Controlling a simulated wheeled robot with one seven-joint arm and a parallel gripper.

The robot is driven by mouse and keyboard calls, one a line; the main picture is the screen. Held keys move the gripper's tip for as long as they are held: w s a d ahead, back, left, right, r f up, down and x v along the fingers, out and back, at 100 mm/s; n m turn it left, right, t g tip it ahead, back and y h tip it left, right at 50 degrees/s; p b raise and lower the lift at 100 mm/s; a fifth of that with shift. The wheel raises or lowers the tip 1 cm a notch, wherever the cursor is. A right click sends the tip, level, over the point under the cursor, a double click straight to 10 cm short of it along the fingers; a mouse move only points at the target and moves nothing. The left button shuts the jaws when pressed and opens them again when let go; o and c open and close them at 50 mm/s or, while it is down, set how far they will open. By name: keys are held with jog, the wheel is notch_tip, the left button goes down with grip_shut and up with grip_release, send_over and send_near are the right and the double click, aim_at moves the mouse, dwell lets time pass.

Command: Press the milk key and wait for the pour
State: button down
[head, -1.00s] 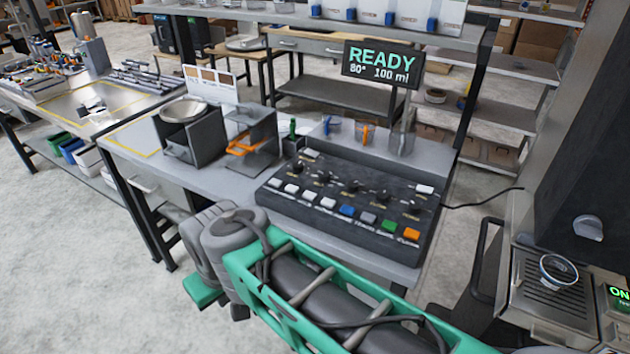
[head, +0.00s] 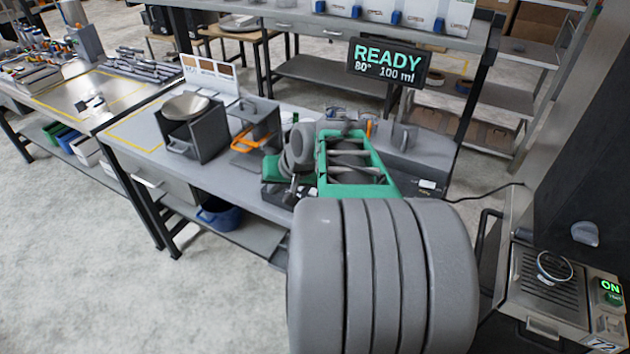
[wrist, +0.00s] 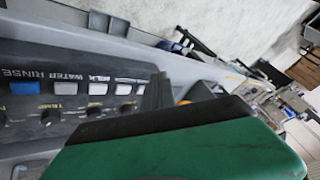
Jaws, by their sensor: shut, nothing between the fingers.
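In the head view my arm covers most of the panel, and the milk key is hidden. The display (head: 388,62) reads READY, 80°, 100 ml.
A grey open box with a bowl (head: 186,107) and a grey stand with an orange part (head: 246,138) stand left of the panel. A machine with a cup (head: 554,267) is at the right.

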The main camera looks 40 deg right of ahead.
jog(key=d+r+m+t, duration=0.1)
jog(key=d, duration=0.5)
jog(key=s+d+r+m+t+h+p, duration=0.1)
jog(key=d+r+m, duration=0.1)
jog(key=d, duration=0.4)
jog(key=shift+s+d+r+m, duration=0.2)
jog(key=shift+s+m, duration=0.05)
jog(key=shift+m, duration=0.05)
notch_tip(320, 180, down, 9)
jog(key=b, duration=0.6)
dwell(0.9)
jog(key=shift+f, duration=0.35)
jog(key=shift+f+b, duration=0.5)
jog(key=shift+b, duration=0.1)
dwell(0.5)
jog(key=shift+r+p, duration=0.65)
jog(key=shift+r, duration=0.25)
